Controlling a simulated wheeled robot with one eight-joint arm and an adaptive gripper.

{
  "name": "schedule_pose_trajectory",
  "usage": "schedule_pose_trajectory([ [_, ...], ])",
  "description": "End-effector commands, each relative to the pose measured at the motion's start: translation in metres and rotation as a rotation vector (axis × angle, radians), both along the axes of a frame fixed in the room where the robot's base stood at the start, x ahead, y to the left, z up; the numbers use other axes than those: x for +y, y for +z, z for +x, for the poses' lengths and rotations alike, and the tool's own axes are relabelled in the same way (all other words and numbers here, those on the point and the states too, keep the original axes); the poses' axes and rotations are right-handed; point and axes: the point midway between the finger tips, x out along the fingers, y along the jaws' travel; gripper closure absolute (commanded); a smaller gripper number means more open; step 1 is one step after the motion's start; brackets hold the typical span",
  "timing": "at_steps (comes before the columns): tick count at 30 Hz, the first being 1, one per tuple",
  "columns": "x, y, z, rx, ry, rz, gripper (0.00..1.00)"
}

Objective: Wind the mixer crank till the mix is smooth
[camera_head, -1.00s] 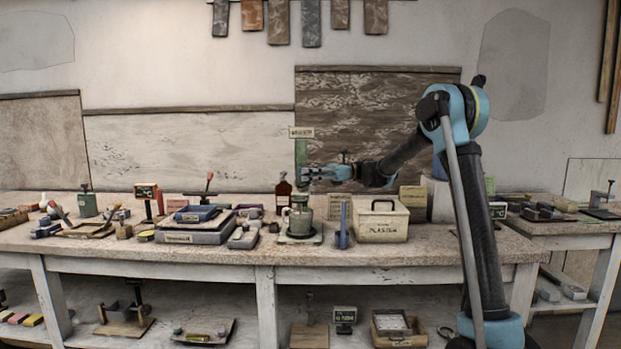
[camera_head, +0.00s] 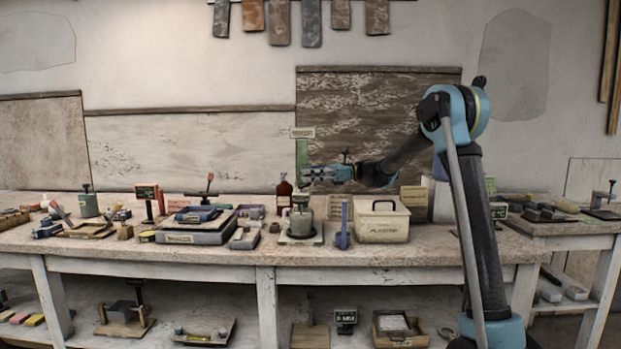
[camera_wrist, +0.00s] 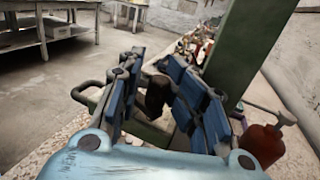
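The mixer (camera_head: 300,222) is a grey-green pot on a pale green base near the front of the bench. A green column (camera_head: 302,156) with a small sign rises behind it. My gripper (camera_head: 306,174) is above the pot, close to the column. In the wrist view my gripper (camera_wrist: 158,84) has its blue fingers spread, one on each side of a dark brown knob (camera_wrist: 156,96). The knob looks like the crank's grip. I see no clear contact with either finger. The mix inside the pot is hidden.
A lidded plaster box (camera_head: 383,226) stands right of the mixer, with a blue upright tool (camera_head: 343,228) between them. A reddish-brown bottle (camera_head: 284,192) stands behind the mixer, to the left. Scales and other tools crowd the bench further left.

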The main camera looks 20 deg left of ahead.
Motion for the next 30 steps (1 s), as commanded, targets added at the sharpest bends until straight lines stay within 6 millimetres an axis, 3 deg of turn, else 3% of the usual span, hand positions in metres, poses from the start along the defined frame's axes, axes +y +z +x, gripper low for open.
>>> schedule_pose_trajectory([
  [11, -0.005, 0.000, 0.004, 0.000, 0.000, 0.000, 0.62],
  [24, -0.054, -0.001, 0.036, 0.001, -0.002, 0.001, 0.62],
  [30, -0.066, -0.001, 0.044, 0.001, 0.000, 0.001, 0.62],
])
